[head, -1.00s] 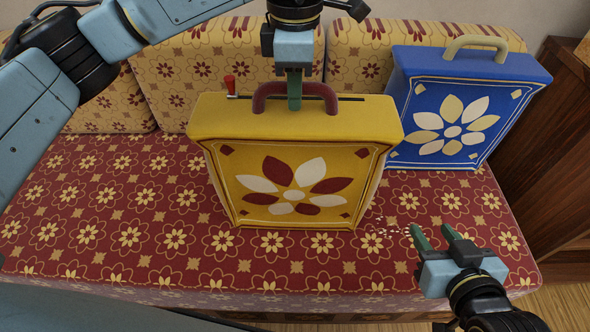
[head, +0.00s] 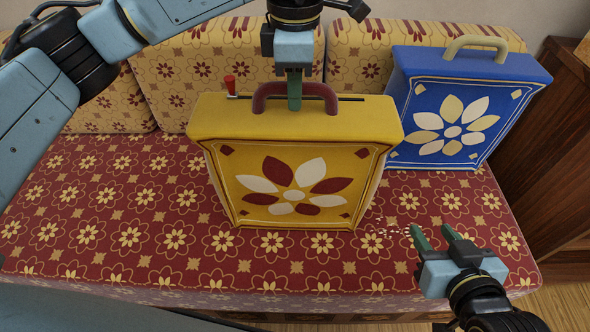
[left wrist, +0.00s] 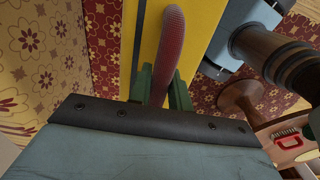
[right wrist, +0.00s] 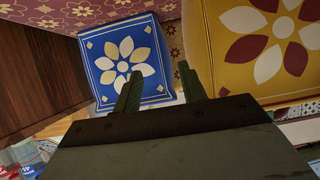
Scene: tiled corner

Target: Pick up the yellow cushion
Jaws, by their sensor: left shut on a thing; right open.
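The yellow cushion (head: 228,170) has a red and white flower on its front and a dark red handle on top. It stands upright on the red patterned seat, a little tilted. My left gripper (head: 295,100) is over its top, shut on the red handle; the left wrist view shows the handle (left wrist: 168,50) between the green fingers (left wrist: 160,88). My right gripper (head: 432,232) is open and empty, low at the front right of the cushion. The right wrist view shows the cushion (right wrist: 225,60) beyond the open fingers (right wrist: 160,90), apart from them.
A blue cushion (head: 400,130) with a cream flower and handle stands at the right back. Patterned back cushions (head: 185,70) line the wall. A dark wooden cabinet (head: 545,160) stands at the right. The seat (head: 110,230) is bare at the left.

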